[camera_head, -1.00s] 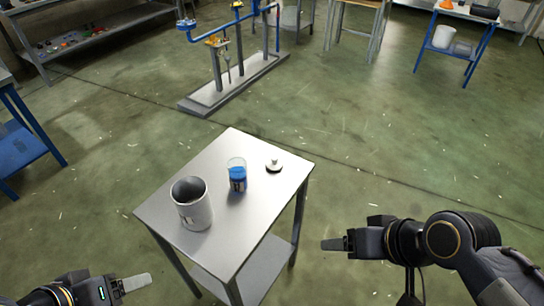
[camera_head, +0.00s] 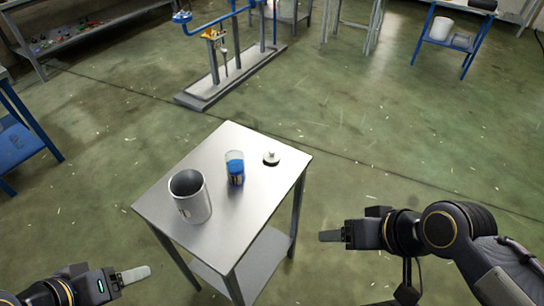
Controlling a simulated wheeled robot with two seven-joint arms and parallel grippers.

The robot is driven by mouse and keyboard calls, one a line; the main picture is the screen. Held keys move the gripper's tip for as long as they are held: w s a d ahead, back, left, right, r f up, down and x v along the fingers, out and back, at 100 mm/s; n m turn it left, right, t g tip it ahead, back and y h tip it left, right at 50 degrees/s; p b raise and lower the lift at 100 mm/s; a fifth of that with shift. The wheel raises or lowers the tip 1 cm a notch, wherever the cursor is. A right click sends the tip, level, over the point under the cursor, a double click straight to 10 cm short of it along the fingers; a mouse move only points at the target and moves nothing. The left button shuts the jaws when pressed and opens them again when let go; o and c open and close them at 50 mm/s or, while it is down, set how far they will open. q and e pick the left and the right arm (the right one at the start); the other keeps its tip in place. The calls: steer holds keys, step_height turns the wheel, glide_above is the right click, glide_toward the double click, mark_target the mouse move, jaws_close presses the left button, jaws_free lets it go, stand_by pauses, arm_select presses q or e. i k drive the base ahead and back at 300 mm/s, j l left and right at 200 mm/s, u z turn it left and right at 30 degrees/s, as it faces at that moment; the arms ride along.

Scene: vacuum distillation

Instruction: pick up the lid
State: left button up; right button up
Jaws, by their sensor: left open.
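An open grey-white cylindrical pot (camera_head: 194,204) stands at the table's left side. My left gripper (camera_head: 134,275) is at the lower left, open and empty, off the table and well away from the lid. My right gripper (camera_head: 330,236) is right of the table, apart from it. Its fingers overlap in this view, so its opening is unclear.
A stand with blue pipes (camera_head: 214,84) is on the floor behind the table. A blue bench (camera_head: 22,147) is at the left edge, and a blue-framed table (camera_head: 445,42) is at the far right.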

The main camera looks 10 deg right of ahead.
mark_target(271, 155)
steer(key=k+j+u, duration=0.1)
steer(key=k+u, duration=0.15)
steer(key=k, duration=0.4)
steer(key=i+l+u, duration=0.1)
steer(key=u, duration=0.4)
steer(key=l+u, duration=0.25)
steer(key=u, duration=0.25)
steer(key=i+l+u, duration=0.1)
steer(key=l+u, duration=0.15)
steer(key=u, duration=0.2)
steer(key=l, duration=1.45)
steer(key=i, duration=0.1)
